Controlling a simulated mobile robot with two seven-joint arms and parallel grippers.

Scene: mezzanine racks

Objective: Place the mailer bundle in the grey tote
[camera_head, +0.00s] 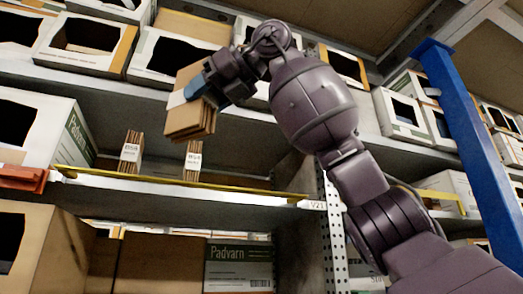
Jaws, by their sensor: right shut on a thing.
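My right gripper (198,88) is shut on a brown mailer bundle (190,124) with a pale band around it. It holds the bundle in the air in front of the rack, above the middle shelf. Two more brown bundles with white labelled bands stand upright on that shelf, a left one (131,153) and a right one (193,161). The held bundle is tilted, and the gripper covers part of its right side. I see no grey tote in this view. My left gripper is not in view.
Open-front white boxes (85,45) line the upper shelf. A white Padvarn box (50,130) stands left on the middle shelf, which has a yellow front strip (200,184). A perforated upright (334,225) and a blue post (470,140) stand to the right.

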